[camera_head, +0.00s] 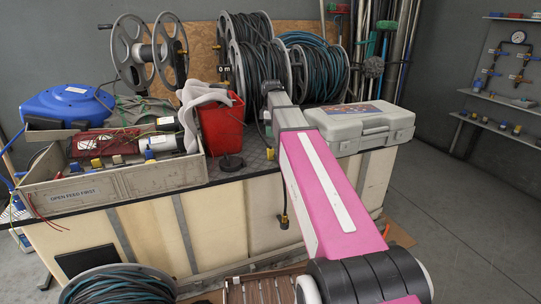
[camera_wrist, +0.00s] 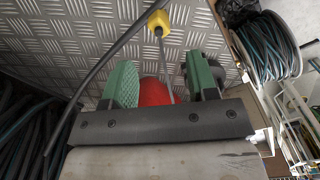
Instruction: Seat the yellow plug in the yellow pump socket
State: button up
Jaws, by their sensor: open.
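In the wrist view my gripper (camera_wrist: 162,82) is open, with its two green-padded fingers apart. A yellow fitting (camera_wrist: 157,20) with a thin grey stem shows beyond the fingertips, over the metal tread plate; it looks like the yellow plug, but I cannot be sure. No grip on it shows. In the head view the end of my arm is over the bench near the hose reels, and my fingers are hard to make out. A red pump-like unit (camera_head: 105,143) lies in an open case at left. Small yellow fittings (camera_head: 97,163) are at its front; I cannot tell which is the socket.
A red bucket (camera_head: 222,124) stands beside the case (camera_head: 128,184). A grey toolbox (camera_head: 360,128) is right of my arm. Hose reels (camera_head: 258,70) stand behind. A hose end (camera_head: 284,221) hangs over the bench front. In the wrist view, a dark hose (camera_wrist: 100,70) crosses at left.

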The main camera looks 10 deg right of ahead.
aim_at(271, 149)
jog(key=n, duration=0.5)
jog(key=shift+d+r+n, duration=0.1)
jog(key=shift+r+n, duration=0.05)
jog(key=shift+n, duration=0.15)
notch_tip(271, 149, down, 5)
jog(key=shift+f, duration=0.15)
jog(key=shift+w+a+f, duration=0.1)
jog(key=shift+a+f, duration=0.05)
jog(key=shift+f, duration=1.2)
jog(key=shift+w+a+f, duration=0.1)
jog(key=shift+a+f, duration=0.05)
jog(key=shift+f, duration=1.2)
grip_shut()
